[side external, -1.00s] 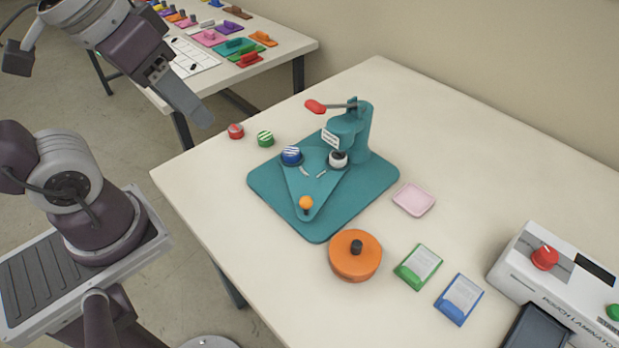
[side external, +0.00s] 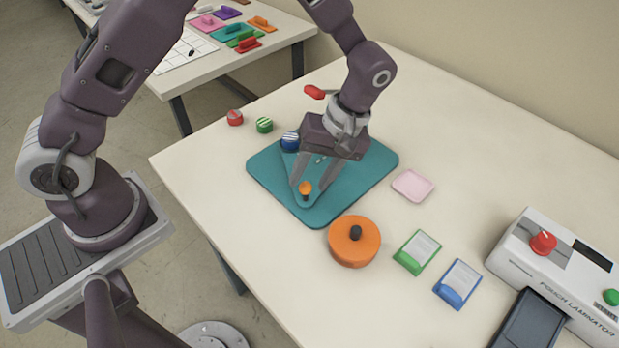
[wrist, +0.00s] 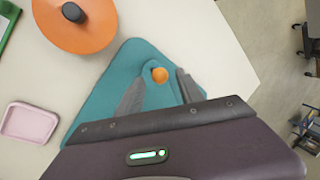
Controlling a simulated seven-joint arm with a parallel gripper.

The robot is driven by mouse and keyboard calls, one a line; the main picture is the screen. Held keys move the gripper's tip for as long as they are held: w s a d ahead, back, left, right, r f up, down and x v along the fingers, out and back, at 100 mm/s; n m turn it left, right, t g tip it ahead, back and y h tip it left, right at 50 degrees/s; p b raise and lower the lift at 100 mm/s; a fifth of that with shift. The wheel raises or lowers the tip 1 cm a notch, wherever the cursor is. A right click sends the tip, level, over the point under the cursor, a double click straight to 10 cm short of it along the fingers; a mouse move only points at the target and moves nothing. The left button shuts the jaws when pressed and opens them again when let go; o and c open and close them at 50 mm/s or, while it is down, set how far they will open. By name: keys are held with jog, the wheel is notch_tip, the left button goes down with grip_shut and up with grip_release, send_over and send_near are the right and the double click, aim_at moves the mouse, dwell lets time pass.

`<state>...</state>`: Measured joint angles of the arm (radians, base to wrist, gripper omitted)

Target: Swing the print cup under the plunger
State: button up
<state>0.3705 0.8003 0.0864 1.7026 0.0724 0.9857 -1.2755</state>
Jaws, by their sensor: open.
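A teal press stands on a teal base (side external: 355,180); most of its column and plunger is hidden behind my gripper in the side view. A triangular swing plate carries an orange knob (side external: 305,187) at its near corner. A blue cup with white stripes (side external: 290,140) sits at its far left corner, away from the plunger. The white-topped cup at the other corner is hidden now. My gripper (side external: 311,189) is open and low over the plate, with its fingers on either side of the knob. In the wrist view, the knob (wrist: 160,74) shows between the fingertips, with gaps visible.
A red cup (side external: 235,117) and a green cup (side external: 264,125) stand left of the base. The press lever's red grip (side external: 314,91) is close to my wrist. An orange round container (side external: 354,242), a pink tray (side external: 413,185) and a laminator (side external: 550,270) lie nearer and right.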

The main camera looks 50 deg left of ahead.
jog(key=shift+s+a+f, duration=0.1)
jog(key=shift+s+f, duration=0.1)
jog(key=shift+f, duration=0.4)
grip_shut()
dwell(1.0)
